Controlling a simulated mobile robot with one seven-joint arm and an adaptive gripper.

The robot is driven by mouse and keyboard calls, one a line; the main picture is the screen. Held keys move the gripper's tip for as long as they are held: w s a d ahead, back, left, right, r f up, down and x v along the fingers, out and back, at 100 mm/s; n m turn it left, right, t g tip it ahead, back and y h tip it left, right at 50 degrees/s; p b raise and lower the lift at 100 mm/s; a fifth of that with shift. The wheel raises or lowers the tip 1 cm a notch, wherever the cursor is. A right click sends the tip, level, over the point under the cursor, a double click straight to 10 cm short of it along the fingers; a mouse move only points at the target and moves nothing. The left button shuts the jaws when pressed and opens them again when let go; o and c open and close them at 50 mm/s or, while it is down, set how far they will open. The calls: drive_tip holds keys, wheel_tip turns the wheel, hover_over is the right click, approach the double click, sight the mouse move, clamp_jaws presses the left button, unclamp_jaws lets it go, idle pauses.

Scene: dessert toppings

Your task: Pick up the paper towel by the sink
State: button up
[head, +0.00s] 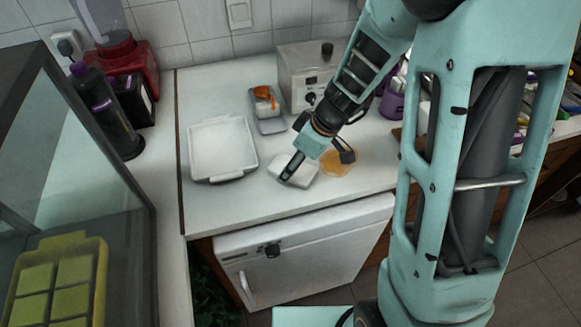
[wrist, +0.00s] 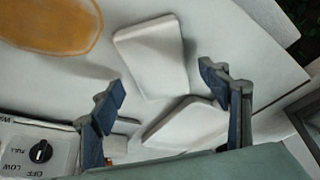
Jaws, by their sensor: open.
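A white, flat, square-looking thing, which I take to be the paper towel (head: 302,172), lies on the counter by the front edge in the head view. It also shows in the wrist view (wrist: 152,58), beyond and between my fingertips. My gripper (head: 317,168) is open above it, its fingers spread apart; one finger hides part of it in the head view. In the wrist view my gripper (wrist: 161,77) has nothing held between its fingers. I cannot tell how high the fingertips are above the counter. No sink is clearly visible.
A round orange-tan thing (head: 338,163) lies right of the towel. A metal appliance with a knob (head: 302,78) stands at the back. A second white shape (wrist: 185,122) lies nearer in the wrist view.

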drive_tip(key=shift+w+a+f, duration=0.1)
drive_tip(key=shift+a+f, duration=0.1)
drive_tip(key=shift+f, duration=0.3)
drive_tip(key=shift+c, duration=0.7)
drive_tip(key=c, duration=0.9)
